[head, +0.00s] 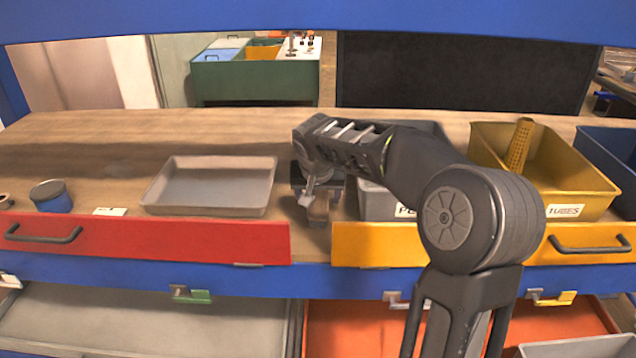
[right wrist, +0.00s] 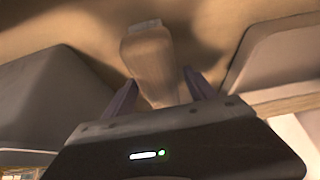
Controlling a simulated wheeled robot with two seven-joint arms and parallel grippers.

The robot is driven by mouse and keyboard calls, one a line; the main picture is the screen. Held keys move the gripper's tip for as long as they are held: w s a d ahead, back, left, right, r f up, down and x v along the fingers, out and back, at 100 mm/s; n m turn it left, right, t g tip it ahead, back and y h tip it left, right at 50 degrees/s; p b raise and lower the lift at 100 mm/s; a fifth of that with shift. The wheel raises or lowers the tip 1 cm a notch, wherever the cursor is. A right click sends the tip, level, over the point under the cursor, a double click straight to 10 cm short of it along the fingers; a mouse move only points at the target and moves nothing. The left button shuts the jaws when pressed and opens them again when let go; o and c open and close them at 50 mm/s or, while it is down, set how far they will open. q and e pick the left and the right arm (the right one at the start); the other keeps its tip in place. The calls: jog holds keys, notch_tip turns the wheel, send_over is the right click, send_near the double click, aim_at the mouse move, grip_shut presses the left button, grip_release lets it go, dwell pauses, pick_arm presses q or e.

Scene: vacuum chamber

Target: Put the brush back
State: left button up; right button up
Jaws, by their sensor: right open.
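A tan, rounded piece that looks like the brush (right wrist: 148,58) lies between the fingers of my right gripper (right wrist: 160,95) in the right wrist view. It has a pale end at the top. In the head view, a small brownish part of it (head: 319,212) shows below my right gripper (head: 316,192), on the wooden worktop between the grey tray and the grey bin. The right fingers are open, one on each side of it. Whether they touch it I cannot tell. The rest of the brush is hidden by the gripper. My left gripper is not in view.
A shallow grey tray (head: 213,203) stands left of the gripper. A grey bin (head: 376,205) is close on the right, partly behind my arm. A yellow bin (head: 585,190) stands farther right. A blue-sided tin (head: 52,197) is at left. Red (head: 140,243) and yellow (head: 375,246) fronts line the edge.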

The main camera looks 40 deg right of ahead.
jog(key=b+v, duration=0.3)
jog(key=v, duration=0.9)
jog(key=shift+f, duration=0.1)
